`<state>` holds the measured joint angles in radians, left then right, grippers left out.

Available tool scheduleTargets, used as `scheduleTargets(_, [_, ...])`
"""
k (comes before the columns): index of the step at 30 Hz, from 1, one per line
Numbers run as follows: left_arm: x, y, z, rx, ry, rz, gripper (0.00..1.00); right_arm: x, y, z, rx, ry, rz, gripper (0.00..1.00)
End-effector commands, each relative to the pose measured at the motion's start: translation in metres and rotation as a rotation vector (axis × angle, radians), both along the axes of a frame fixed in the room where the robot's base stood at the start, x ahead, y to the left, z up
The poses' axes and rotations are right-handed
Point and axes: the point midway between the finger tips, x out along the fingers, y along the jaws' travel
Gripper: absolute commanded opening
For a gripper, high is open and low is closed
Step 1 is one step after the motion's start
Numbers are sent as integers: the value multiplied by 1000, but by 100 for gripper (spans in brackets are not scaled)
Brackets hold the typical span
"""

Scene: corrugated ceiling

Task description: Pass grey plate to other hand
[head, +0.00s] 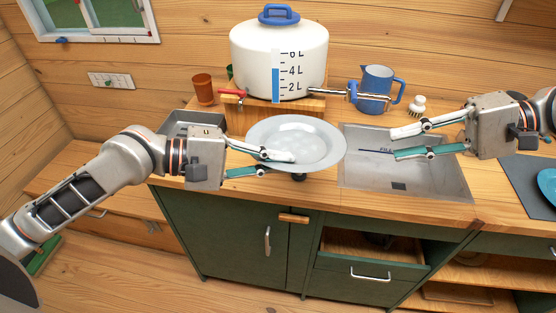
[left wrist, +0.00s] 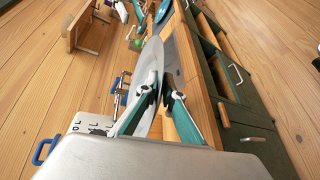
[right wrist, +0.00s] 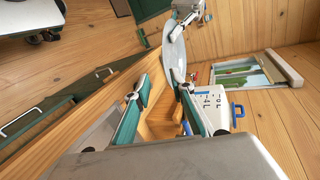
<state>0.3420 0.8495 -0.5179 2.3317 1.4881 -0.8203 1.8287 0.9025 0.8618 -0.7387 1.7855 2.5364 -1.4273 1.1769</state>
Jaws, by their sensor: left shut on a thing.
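The grey plate (head: 318,140) is held over the front of the counter, in the middle of the head view. My left gripper (head: 278,164) is shut on the plate's left rim, with one finger above and one below. The plate also shows between the fingers in the left wrist view (left wrist: 151,65). My right gripper (head: 392,143) is open and empty to the right of the plate, its fingers pointing at it with a gap between. In the right wrist view the plate (right wrist: 174,50) lies beyond the open fingers.
A blue jug (head: 376,88), brown cup (head: 203,89) and white brush (head: 417,105) stand nearby. A sink (head: 420,180) lies below my right gripper. A drawer (head: 370,255) is open below.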

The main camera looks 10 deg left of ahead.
Motion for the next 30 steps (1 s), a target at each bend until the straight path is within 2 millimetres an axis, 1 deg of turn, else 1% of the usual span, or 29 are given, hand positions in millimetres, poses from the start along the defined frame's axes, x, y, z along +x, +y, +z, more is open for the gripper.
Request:
scheduleTargets(1, [0,0,1,-1,-2,0,0,0,4,-17,-8,1,-4,24])
scheduleTargets(2, [0,0,1,-1,-2,0,0,1,7,-28,-14,-3,-8,24])
scheduleTargets(5, [0,0,1,-2,-2,-1,0,2,16,-72,-41,-28,-24,24])
scheduleTargets(6, [0,0,1,-2,-2,-1,0,2,20,-91,-53,-39,-32,24])
scheduleTargets(8, [0,0,1,-2,-2,-1,0,2,27,-120,-70,-68,-46,24])
scheduleTargets(9, [0,0,1,-2,-2,1,0,2,31,-139,-81,-92,-59,24])
scheduleTargets(14, [0,0,1,-1,-2,0,0,-3,47,-216,-131,-209,-111,24])
scheduleTargets(15, [0,0,1,-1,-2,0,0,-6,50,-235,-147,-242,-126,24])
scheduleTargets(18, [0,0,1,-1,-2,0,0,-10,55,-276,-190,-346,-174,24])
scheduleTargets(21, [0,0,1,-1,-2,0,0,-15,53,-312,-244,-455,-225,24])
scheduleTargets(23, [0,0,1,-1,-2,0,0,-18,50,-330,-284,-524,-256,24])
scheduleTargets(24, [0,0,1,-1,-2,0,0,-21,46,-341,-313,-569,-274,24])
scheduleTargets(26, [0,0,1,-1,-2,0,0,-27,39,-358,-365,-636,-302,24])
scheduleTargets(30, [0,0,1,-1,-2,0,0,-48,14,-394,-516,-787,-341,24])
